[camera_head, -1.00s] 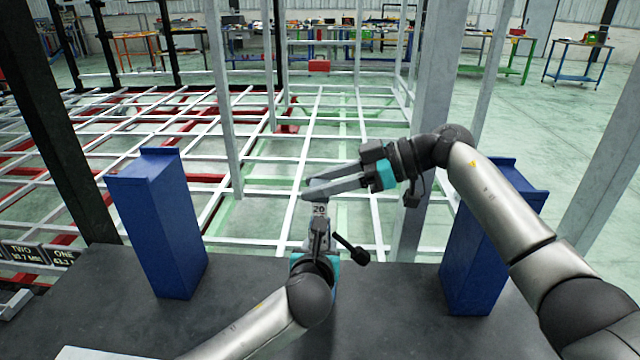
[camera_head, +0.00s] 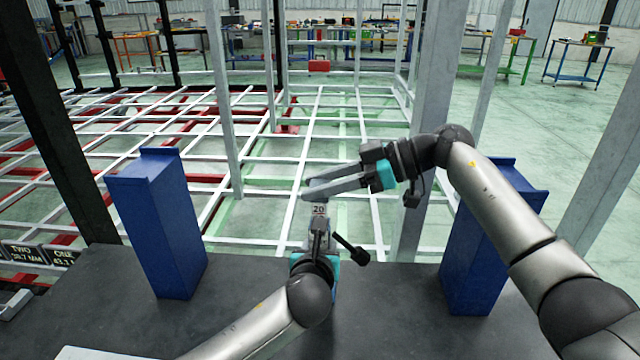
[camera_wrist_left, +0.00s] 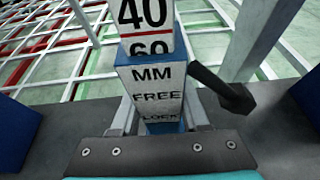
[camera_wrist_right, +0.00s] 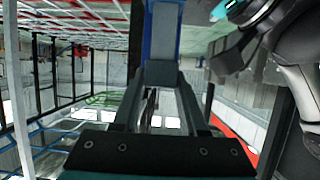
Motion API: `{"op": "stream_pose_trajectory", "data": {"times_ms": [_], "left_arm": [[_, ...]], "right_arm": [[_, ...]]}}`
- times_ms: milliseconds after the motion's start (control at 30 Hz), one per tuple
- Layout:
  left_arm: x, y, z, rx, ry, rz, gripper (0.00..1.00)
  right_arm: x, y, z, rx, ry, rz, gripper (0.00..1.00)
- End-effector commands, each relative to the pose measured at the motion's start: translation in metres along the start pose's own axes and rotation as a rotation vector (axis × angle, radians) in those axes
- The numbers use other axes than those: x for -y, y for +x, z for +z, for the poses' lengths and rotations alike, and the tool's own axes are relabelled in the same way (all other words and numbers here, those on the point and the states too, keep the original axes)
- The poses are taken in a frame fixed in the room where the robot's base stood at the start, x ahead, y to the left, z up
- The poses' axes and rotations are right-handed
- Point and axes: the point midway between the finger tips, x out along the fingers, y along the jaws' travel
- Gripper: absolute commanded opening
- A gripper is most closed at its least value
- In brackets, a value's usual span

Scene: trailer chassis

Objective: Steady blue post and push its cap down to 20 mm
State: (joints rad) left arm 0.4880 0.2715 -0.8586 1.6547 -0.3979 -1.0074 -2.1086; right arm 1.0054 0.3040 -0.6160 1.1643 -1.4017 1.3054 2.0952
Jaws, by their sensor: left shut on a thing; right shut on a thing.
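The middle blue post shows in the left wrist view (camera_wrist_left: 150,80), marked MM, FREE and LOCK, with a white scale tube (camera_wrist_left: 146,15) marked 40 and 60 above it. In the head view the scale (camera_head: 319,209) reads 20 near its top, just under my right gripper. My left gripper (camera_head: 318,235) is shut around the blue post. My right gripper (camera_head: 308,190) is shut at the post's top, on the cap, which the fingers mostly hide; in the right wrist view a dark cap (camera_wrist_right: 160,75) lies between the fingers. A black lever (camera_head: 350,248) sticks out right.
Other blue posts stand at the left (camera_head: 160,220) and right (camera_head: 475,245) on the dark table (camera_head: 240,285). Two small displays labelled TWO and ONE (camera_head: 40,254) lie at the left edge. Grey uprights (camera_head: 430,120) and the chassis frame stand beyond.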

Motion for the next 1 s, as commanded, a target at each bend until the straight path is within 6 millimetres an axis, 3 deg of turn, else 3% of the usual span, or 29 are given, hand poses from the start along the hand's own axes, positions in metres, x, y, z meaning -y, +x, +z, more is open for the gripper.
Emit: {"op": "stream_pose_trajectory", "data": {"times_ms": [33, 300, 767, 800, 1000], "left_arm": [[0.000, 0.001, -0.009, -0.019, 0.002, 0.002, 0.00], [0.000, 0.001, -0.009, -0.019, 0.002, 0.001, 0.00], [0.000, 0.001, -0.009, -0.018, 0.003, 0.001, 0.00], [0.000, 0.001, -0.009, -0.018, 0.003, 0.001, 0.00], [0.000, 0.001, -0.009, -0.018, 0.003, 0.001, 0.00]], "right_arm": [[0.004, 0.004, 0.002, -0.003, 0.004, -0.017, 0.00], [0.004, 0.016, 0.035, 0.008, 0.010, -0.014, 0.00], [0.002, 0.015, 0.039, 0.014, 0.011, -0.007, 0.00], [0.002, 0.015, 0.039, 0.014, 0.011, -0.008, 0.46], [0.002, 0.014, 0.035, 0.007, 0.006, -0.006, 0.68]]}}
